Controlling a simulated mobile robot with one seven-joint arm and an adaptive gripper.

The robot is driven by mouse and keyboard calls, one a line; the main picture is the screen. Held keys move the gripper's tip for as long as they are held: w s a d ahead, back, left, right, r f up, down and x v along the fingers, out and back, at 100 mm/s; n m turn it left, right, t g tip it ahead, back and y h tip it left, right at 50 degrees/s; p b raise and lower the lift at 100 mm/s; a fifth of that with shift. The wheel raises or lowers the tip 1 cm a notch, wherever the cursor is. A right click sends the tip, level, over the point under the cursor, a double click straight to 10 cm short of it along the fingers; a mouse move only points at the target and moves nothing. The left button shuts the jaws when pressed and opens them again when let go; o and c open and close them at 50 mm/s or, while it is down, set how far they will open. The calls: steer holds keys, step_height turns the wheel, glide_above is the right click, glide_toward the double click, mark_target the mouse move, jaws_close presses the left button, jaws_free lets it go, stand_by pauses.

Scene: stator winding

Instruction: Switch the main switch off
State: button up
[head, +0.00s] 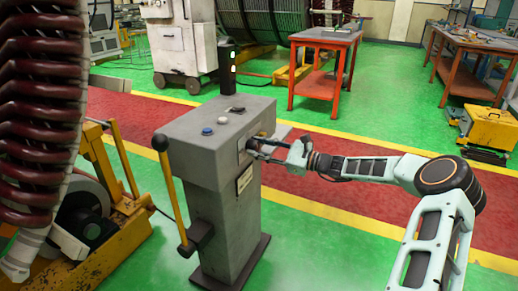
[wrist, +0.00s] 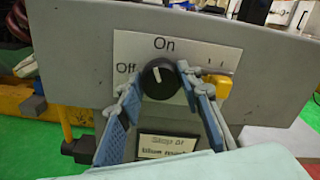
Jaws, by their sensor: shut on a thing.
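The main switch is a black round knob (wrist: 158,79) on a pale label plate (wrist: 135,45) marked "On" above and "Off" to the left. Its white pointer line points up, toward "On", with a slight lean to the left. My gripper (wrist: 160,82) has one blue-grey finger on each side of the knob and is shut on it. In the head view, my gripper (head: 262,148) reaches from the right to the side panel of the grey control pedestal (head: 222,205); the knob itself is hard to make out there.
A yellow part (wrist: 219,86) sits right of the knob, close to the right finger. A black-knobbed yellow lever (head: 172,190) stands at the pedestal's left. Buttons (head: 222,120) and a signal lamp (head: 227,65) are on top. Open green floor (head: 330,262) lies in front.

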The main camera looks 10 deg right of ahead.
steer(key=n+b, duration=0.1)
steer(key=n, duration=0.2)
steer(key=shift+f+n, duration=0.15)
steer(key=shift+n, duration=0.25)
steer(key=n+b, duration=0.2)
steer(key=n, duration=0.1)
steer(key=shift+f+n, duration=0.1)
steer(key=shift+n, duration=0.2)
steer(key=n+b, duration=0.2)
steer(key=n, duration=0.1)
steer(key=shift+n+b, duration=0.5)
steer(key=shift+n, duration=0.9)
steer(key=o, duration=1.2)
steer(key=shift+c, duration=0.2)
steer(key=shift+s, duration=0.1)
steer(key=v, duration=1.2)
